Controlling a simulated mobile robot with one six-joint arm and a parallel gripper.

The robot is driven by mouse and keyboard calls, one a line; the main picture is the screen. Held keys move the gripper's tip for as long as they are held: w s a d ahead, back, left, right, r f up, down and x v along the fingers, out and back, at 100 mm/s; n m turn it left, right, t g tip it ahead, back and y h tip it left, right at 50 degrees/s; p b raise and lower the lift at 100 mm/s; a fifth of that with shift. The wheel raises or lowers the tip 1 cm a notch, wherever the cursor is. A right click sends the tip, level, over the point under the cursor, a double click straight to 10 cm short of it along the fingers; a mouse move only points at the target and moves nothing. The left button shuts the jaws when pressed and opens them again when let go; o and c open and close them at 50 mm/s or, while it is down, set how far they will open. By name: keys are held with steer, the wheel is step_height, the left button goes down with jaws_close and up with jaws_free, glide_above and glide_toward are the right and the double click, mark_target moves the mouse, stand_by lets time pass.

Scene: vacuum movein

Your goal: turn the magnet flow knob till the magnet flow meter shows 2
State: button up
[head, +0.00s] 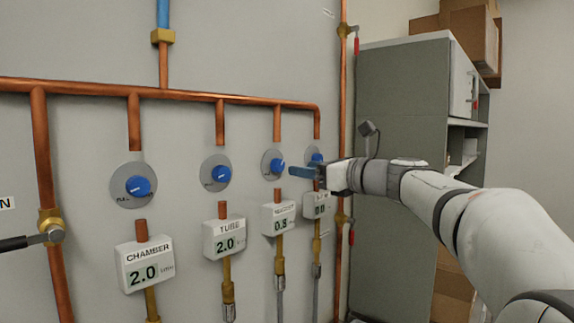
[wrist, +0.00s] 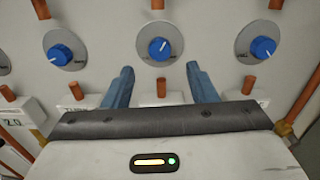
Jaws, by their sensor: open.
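The third knob from the left (head: 277,166) is blue on a grey round plate. The meter below it (head: 280,218) seems to read 0.8; its label is blurred, so I cannot confirm it says magnet. My gripper (head: 302,172) is open and empty, its blue fingers just right of that knob in the head view. In the wrist view that knob (wrist: 158,48) sits centrally just above and between the fingertips of my gripper (wrist: 160,68). The fingers seem apart from it.
The chamber knob (head: 138,186) and tube knob (head: 216,174) are to the left; the chamber meter (head: 145,265) and tube meter (head: 224,240) read 2.0. A fourth knob (wrist: 262,48) is close on the right. Copper pipes (head: 160,94) cross the wall. A grey cabinet (head: 400,110) stands right.

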mark_target(281, 166)
steer(key=p+x, duration=0.1)
steer(key=x, duration=0.5)
steer(key=shift+w+a, duration=0.2)
steer(key=shift+a, duration=0.15)
steer(key=shift+f, duration=0.1)
steer(key=c, duration=1)
steer(key=shift+o, duration=0.2)
